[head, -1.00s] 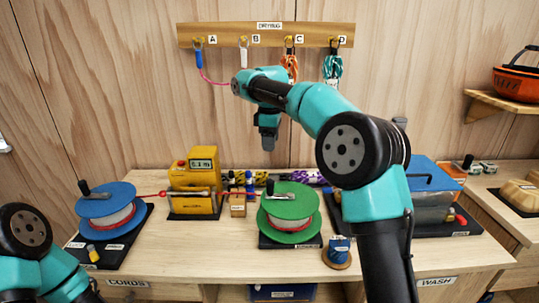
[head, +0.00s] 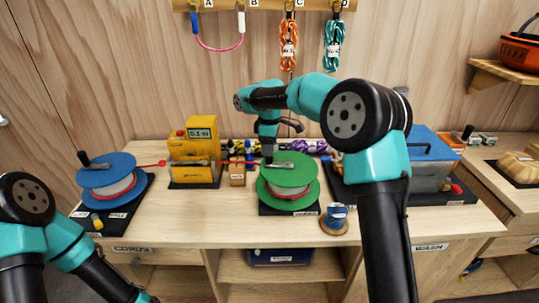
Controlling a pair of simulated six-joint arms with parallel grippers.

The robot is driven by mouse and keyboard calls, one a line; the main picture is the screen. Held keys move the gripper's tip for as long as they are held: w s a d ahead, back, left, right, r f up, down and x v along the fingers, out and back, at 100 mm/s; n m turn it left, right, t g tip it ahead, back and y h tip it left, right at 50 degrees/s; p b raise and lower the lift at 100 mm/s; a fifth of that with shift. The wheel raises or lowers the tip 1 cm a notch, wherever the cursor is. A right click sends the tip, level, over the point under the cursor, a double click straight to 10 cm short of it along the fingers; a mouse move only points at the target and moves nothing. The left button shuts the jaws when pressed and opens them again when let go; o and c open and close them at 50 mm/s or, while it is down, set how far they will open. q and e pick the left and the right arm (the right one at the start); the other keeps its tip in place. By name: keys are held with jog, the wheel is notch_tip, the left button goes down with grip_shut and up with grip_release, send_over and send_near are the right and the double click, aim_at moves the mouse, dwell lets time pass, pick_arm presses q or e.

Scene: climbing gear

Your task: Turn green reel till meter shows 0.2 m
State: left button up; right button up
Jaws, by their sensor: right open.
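The green reel (head: 297,189) stands on its dark base right of centre in the head view, with red and white cord wound between its flanges. My right gripper (head: 268,157) points down over the reel's far left rim, at the crank. It is open around or just above the crank's knob, which it hides; I cannot tell if it touches. The yellow meter (head: 194,150) stands left of the reel; its small display (head: 199,133) is too blurred to read surely. My left arm is at the lower left, its gripper out of view.
A blue reel (head: 107,170) stands at the left, with a red-tipped cord toward the meter. A small blue spool (head: 336,217) sits right of the green reel. A blue-lidded box (head: 425,146) is behind my right arm. The front middle of the bench is clear.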

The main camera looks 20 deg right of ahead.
jog(key=shift+f, duration=1.9)
jog(key=shift+c, duration=0.2)
jog(key=c, duration=0.9)
jog(key=shift+c, duration=0.2)
jog(key=shift+w, duration=0.15)
jog(key=shift+w+d, duration=0.4)
jog(key=shift+w, duration=0.2)
jog(key=shift+w+d, duration=0.35)
jog(key=shift+w, duration=0.2)
